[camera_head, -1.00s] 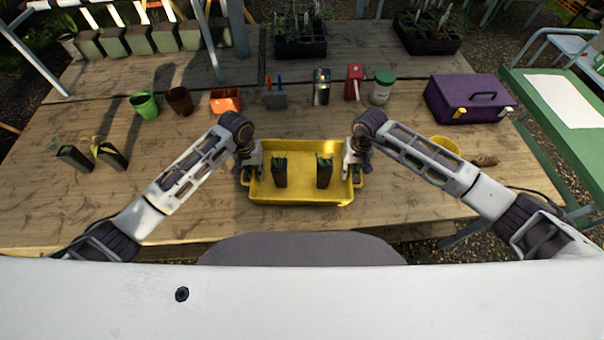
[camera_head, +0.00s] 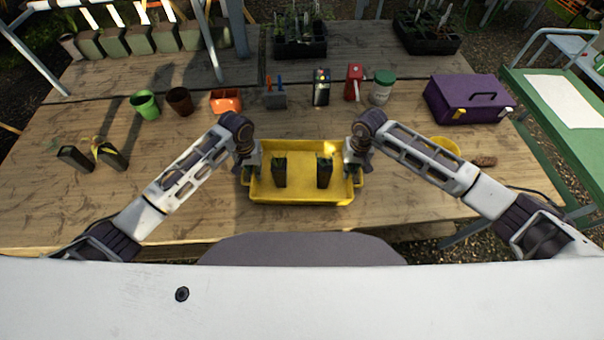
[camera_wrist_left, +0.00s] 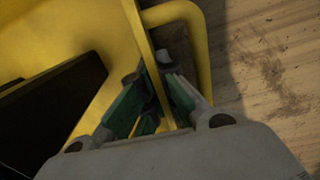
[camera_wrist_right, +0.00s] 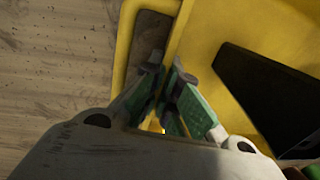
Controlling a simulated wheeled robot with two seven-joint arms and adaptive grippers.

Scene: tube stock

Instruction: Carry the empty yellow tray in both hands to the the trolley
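The yellow tray (camera_head: 300,196) is at the table's front edge in the head view. It is not empty: two dark pots with small green plants, a left one (camera_head: 279,172) and a right one (camera_head: 324,172), stand in it. My left gripper (camera_head: 248,172) is at the tray's left end and my right gripper (camera_head: 354,170) at its right end. In the left wrist view, my left fingers (camera_wrist_left: 149,72) pinch the end wall beside the looped handle. My right fingers (camera_wrist_right: 164,72) do likewise in the right wrist view. Whether the tray is lifted is unclear.
A green-framed trolley-like stand (camera_head: 527,120) with a white top panel is at the right. A purple case (camera_head: 463,98), brown object (camera_head: 484,161) and yellow pot (camera_head: 446,145) lie right of the tray. Two pots lie tilted at the left. Several containers stand behind the tray.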

